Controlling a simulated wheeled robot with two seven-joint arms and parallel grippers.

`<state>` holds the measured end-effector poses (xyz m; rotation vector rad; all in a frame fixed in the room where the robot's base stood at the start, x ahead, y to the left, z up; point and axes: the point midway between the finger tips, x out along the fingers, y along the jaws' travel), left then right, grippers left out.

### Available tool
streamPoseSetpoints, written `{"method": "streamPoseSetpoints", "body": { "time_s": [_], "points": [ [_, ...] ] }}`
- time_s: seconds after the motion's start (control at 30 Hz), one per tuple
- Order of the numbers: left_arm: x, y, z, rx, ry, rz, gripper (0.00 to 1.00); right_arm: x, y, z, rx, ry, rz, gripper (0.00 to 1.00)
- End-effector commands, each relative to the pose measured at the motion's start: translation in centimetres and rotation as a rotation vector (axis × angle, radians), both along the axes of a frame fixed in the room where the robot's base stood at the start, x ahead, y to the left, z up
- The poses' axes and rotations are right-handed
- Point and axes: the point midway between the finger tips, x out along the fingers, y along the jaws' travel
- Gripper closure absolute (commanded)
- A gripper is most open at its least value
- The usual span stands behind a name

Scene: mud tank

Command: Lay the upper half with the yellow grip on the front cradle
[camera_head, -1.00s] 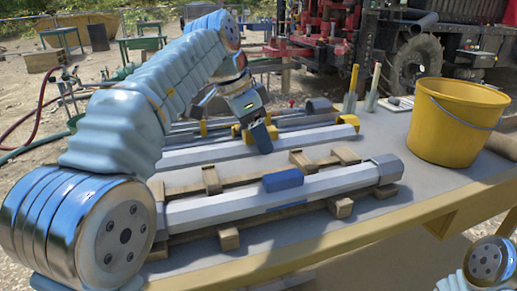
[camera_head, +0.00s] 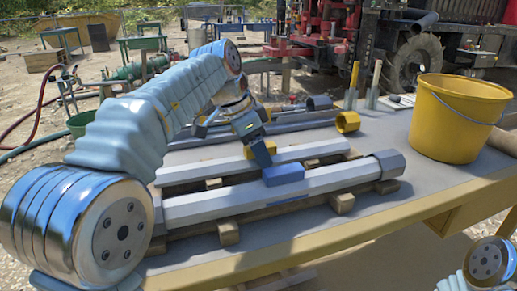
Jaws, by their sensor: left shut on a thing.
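The upper half with the yellow grip is a long pale grey half-tube (camera_head: 300,155). Its yellow grip (camera_head: 249,151) is partly hidden by my left gripper (camera_head: 263,160), which is shut on it. The half lies just behind, and roughly parallel to, another pale half-tube (camera_head: 335,180) with a blue grip (camera_head: 284,174). The front cradle is of timber, with blocks (camera_head: 342,203) showing under the blue-gripped tube and behind it. The held half is over its rear side; I cannot tell whether it touches the wood. My right gripper is out of view.
A yellow bucket (camera_head: 455,122) stands at the table's right. Behind the held half are a grey tube (camera_head: 290,127) and a yellow ring (camera_head: 347,122). Two upright tools (camera_head: 373,85) stand at the back edge. The table's (camera_head: 400,195) front right is bare.

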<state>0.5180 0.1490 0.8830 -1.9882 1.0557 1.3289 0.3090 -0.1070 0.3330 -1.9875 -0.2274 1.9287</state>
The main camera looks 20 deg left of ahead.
Motion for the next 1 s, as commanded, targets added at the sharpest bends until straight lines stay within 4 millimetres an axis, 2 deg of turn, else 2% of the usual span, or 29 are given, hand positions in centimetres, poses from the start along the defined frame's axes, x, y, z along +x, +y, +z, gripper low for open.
{"method": "streamPoseSetpoints", "body": {
  "time_s": [0.07,0.1,0.27,0.53,0.63,0.77,1.0],
  "points": [
    [0.0,0.0,-0.2,-0.001,-0.002,0.0,1.0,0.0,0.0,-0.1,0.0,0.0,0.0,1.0],
    [0.0,0.0,-0.3,-0.001,-0.001,0.0,0.48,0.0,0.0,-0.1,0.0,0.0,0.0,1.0],
    [0.0,0.0,-0.2,0.0,0.0,0.0,0.26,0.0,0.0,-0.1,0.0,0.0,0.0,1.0],
    [0.0,0.0,-0.1,0.0,0.0,0.0,0.26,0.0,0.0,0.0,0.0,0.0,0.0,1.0],
    [0.0,0.0,0.8,0.0,0.0,-0.001,0.26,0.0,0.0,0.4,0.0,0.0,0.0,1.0],
    [-0.4,0.7,3.0,0.0,-0.003,0.001,0.26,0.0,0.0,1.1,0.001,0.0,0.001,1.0],
    [-1.6,2.6,8.5,0.001,-0.003,0.002,0.26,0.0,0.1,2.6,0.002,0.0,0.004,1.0]
  ]
}}
